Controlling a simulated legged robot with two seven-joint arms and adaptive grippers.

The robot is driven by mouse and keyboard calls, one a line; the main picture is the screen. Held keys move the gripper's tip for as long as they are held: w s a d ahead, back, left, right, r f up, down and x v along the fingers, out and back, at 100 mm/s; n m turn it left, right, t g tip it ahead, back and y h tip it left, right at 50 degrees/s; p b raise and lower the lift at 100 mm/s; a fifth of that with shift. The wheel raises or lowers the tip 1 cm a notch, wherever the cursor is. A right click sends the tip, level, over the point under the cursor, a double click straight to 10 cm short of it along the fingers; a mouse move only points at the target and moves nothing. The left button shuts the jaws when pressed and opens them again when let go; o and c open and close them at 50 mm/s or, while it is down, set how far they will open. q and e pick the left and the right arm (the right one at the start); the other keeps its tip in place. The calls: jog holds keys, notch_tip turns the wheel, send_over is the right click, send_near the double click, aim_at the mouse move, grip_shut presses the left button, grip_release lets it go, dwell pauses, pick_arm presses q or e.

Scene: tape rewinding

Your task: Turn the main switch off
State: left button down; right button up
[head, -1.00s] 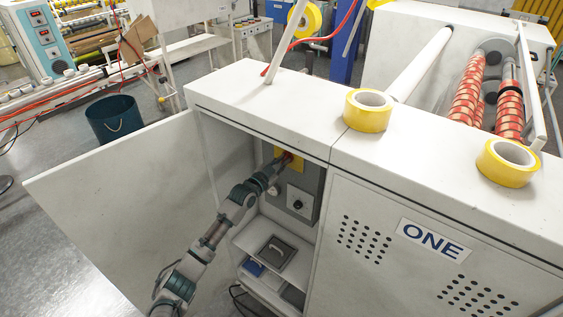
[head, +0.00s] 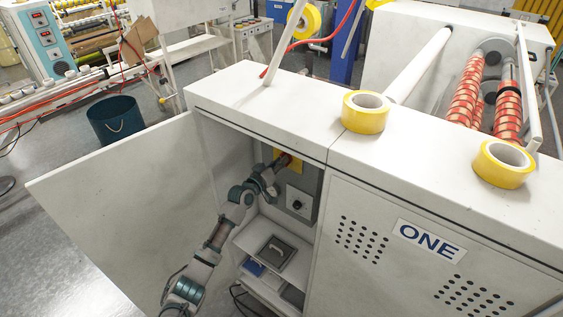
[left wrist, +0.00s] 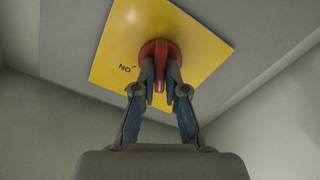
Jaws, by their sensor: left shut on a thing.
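The main switch is a red rotary knob (left wrist: 161,48) on a yellow plate (left wrist: 112,58) in the left wrist view. Letters that look like "NO" are printed beside it. In the head view the red knob (head: 285,159) shows small inside the open cabinet, partly hidden by my arm. My left gripper (left wrist: 161,88) is shut on the knob's handle, one finger on each side, and the handle points down between them in the wrist view. My right gripper is not in view.
The cabinet door (head: 125,210) stands wide open to the left of my arm. A grey panel with a black knob (head: 297,204) is right of the gripper. A shelf with a grey box (head: 275,251) is below. Yellow tape rolls (head: 366,112) stand on the cabinet top.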

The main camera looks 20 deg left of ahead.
pick_arm(q)
jog(key=shift+a+r+n, duration=0.25)
jog(key=shift+r+n, duration=0.25)
jog(key=shift+n, duration=0.6)
jog(key=shift+w, duration=0.1)
jog(key=c, duration=1.2)
grip_release()
jog(key=shift+f, duration=0.15)
jog(key=shift+a+f, duration=0.1)
jog(key=shift+f, duration=0.05)
jog(key=shift+f, duration=0.1)
jog(key=v, duration=1.2)
